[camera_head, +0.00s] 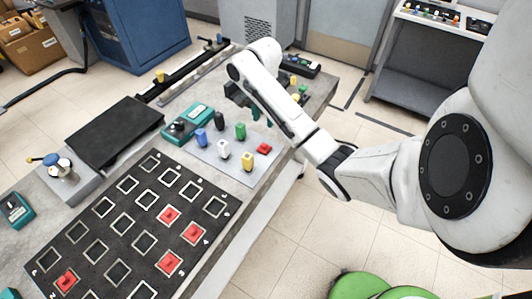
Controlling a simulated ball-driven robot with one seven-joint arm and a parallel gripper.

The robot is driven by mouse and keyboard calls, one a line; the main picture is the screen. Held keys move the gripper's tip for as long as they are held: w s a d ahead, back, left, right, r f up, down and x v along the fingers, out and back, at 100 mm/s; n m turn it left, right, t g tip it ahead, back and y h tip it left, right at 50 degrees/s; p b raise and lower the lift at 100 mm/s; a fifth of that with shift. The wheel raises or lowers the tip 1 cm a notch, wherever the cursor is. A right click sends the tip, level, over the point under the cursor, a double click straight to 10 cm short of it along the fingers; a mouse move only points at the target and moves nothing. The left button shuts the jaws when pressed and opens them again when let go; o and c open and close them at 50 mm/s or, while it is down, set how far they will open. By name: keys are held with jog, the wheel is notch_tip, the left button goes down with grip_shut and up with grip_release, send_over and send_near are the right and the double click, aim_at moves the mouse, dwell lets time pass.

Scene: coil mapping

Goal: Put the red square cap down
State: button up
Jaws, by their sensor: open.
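A red square cap (264,148) lies on the grey plate (237,174), at its right side near the coloured pegs. Several more red square caps sit in cells of the black grid board (130,228), one of them near its middle (169,215). My gripper (250,107) is black and open. It is above the far part of the bench, beyond the plate and apart from the red caps. My own white arm partly hides the fingers, and I see no cap between them.
Blue, black, green, white and yellow pegs (247,161) stand on the grey plate. A teal device (188,123) and a black flat panel (115,132) are to the left. Many board cells are empty. A shelf unit (425,60) stands at the back right.

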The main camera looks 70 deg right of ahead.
jog(key=w+a+f+n+t+y, duration=0.1)
jog(key=w+a+f+n, duration=0.15)
jog(key=a, duration=0.45)
jog(key=w+a+f+n, duration=0.1)
jog(key=w+a+n, duration=0.25)
jog(key=a, duration=0.45)
jog(key=s+a+f+n, duration=0.1)
jog(key=a+n, duration=0.1)
jog(key=a, duration=0.3)
jog(key=s+a+f+n, duration=0.1)
jog(key=s+a+n, duration=0.1)
jog(key=a, duration=0.3)
jog(key=s+a+f+n, duration=0.1)
jog(key=a+f+n, duration=0.1)
jog(key=a, duration=0.2)
jog(key=shift+s+a+f+t+y, duration=0.1)
jog(key=shift+s+a+t+y, duration=0.2)
jog(key=shift+s+a+t, duration=0.1)
jog(key=s+a+n+h, duration=0.1)
jog(key=s+n+h, duration=0.1)
jog(key=s+n, duration=0.5)
jog(key=s, duration=0.6)
jog(key=shift+a+f+n+g, duration=0.2)
jog(key=shift+a+n+g, duration=0.1)
jog(key=shift+a+n, duration=0.1)
